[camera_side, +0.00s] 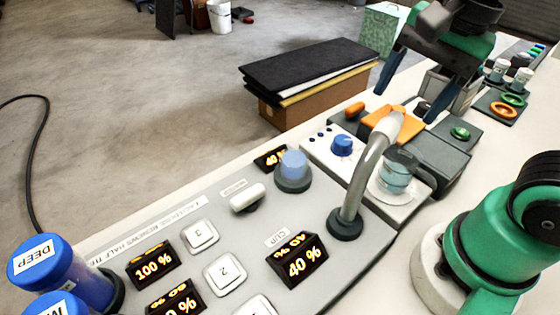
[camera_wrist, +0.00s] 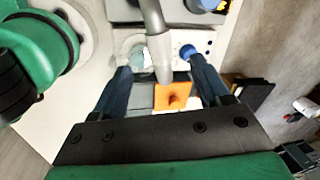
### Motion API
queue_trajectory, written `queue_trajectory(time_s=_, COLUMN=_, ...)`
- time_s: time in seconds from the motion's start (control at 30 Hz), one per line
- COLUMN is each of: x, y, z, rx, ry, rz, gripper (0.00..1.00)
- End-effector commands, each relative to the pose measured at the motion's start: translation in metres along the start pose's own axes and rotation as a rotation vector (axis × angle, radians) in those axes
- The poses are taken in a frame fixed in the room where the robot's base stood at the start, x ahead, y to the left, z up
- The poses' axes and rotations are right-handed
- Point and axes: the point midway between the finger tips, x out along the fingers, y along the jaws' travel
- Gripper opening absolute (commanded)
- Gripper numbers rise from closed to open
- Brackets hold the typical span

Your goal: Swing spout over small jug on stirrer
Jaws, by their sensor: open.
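The spout (camera_side: 370,165) is a bent grey pipe rising from a dark round base on the panel, with a pale outlet end. The small glass jug (camera_side: 397,172) holds pale blue liquid and stands on the white stirrer (camera_side: 322,150) with a blue knob. In the side view the outlet end is above and slightly left of the jug. In the wrist view the spout (camera_wrist: 153,35) passes right of the partly hidden jug (camera_wrist: 139,56). My gripper (camera_side: 406,106) is open and empty behind the spout's end. In the wrist view the spout's end appears between my fingers (camera_wrist: 158,63); contact is not visible.
An orange piece (camera_side: 402,124) lies on dark blocks just beyond the spout. A black-topped stack (camera_side: 310,70) stands behind the bench edge. Blue cylinders (camera_side: 62,270) stand at the front left, and a light-blue knob (camera_side: 293,165) rises from the panel.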

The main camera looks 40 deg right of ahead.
Motion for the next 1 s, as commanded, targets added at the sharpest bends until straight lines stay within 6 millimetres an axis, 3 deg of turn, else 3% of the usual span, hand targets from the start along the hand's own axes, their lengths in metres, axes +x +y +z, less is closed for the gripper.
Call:
queue_trajectory(time_s=0.27, x=-0.002, y=0.000, z=0.000, rx=0.000, ry=0.000, rz=0.000, gripper=0.66)
queue_trajectory(time_s=0.37, x=-0.004, y=-0.002, z=-0.001, rx=-0.019, ry=0.000, rz=0.006, gripper=0.38)
queue_trajectory(time_s=0.5, x=-0.016, y=-0.014, z=-0.004, rx=-0.180, ry=-0.009, rz=0.057, gripper=0.00)
queue_trajectory(time_s=0.73, x=-0.042, y=-0.062, z=-0.017, rx=-0.734, ry=-0.106, rz=0.212, gripper=0.00)
queue_trajectory(time_s=1.0, x=-0.041, y=-0.107, z=-0.032, rx=-1.237, ry=-0.280, rz=0.312, gripper=0.00)
